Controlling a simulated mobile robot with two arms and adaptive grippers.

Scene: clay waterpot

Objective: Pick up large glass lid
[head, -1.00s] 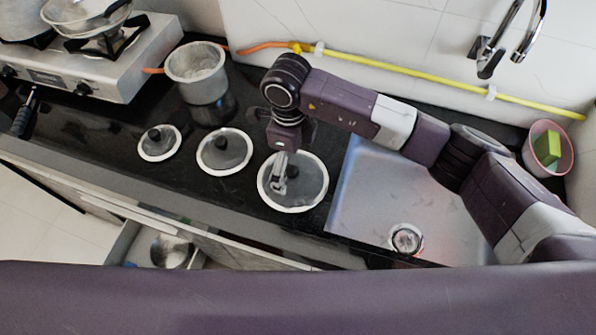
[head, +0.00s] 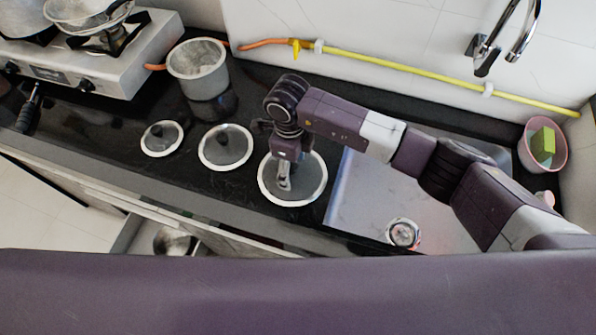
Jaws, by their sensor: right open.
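The large glass lid (head: 309,183) lies flat on the black counter, just left of the sink. It is a grey disc with a white rim, the largest of three lids in a row. My right gripper (head: 284,184) points down over the middle of this lid and hides its knob. The gripper is open; whether the fingers touch the knob cannot be told. My left gripper is not in view.
A middle lid (head: 238,157) and a small lid (head: 170,146) lie to the left. A metal pot (head: 199,80) stands behind them near the stove (head: 130,75). The sink (head: 365,195) is on the right. An open drawer (head: 148,240) sits below the counter's front edge.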

